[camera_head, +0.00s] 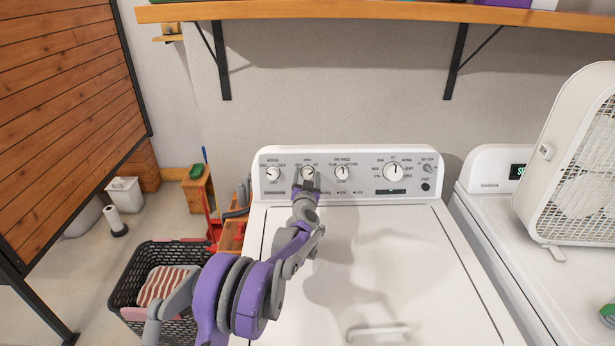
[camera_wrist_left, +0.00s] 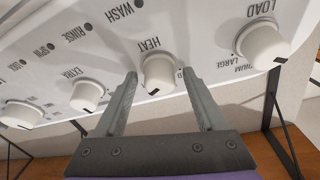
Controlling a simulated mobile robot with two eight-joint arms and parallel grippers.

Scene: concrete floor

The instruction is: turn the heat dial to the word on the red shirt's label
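The heat dial (camera_head: 308,172) is a round white knob, second from the left on the washer's panel. In the left wrist view the heat dial (camera_wrist_left: 159,70) is under the word HEAT, with a dark mark at its lower edge. My left gripper (camera_wrist_left: 158,76) is open, one finger on each side of the dial, with gaps showing. In the head view my left gripper (camera_head: 307,183) is just in front of the panel and covers the dial's lower part. A red-and-white striped cloth (camera_head: 163,286) lies in the basket; no label is readable on it. My right gripper is not in view.
The load dial (camera_wrist_left: 264,46) and the extra rinse dial (camera_wrist_left: 87,95) flank the heat dial closely. The white washer lid (camera_head: 400,260) is clear. A dark basket (camera_head: 122,292) stands left of the washer. A white fan (camera_head: 575,165) stands on the right-hand machine. A shelf (camera_head: 350,12) runs above.

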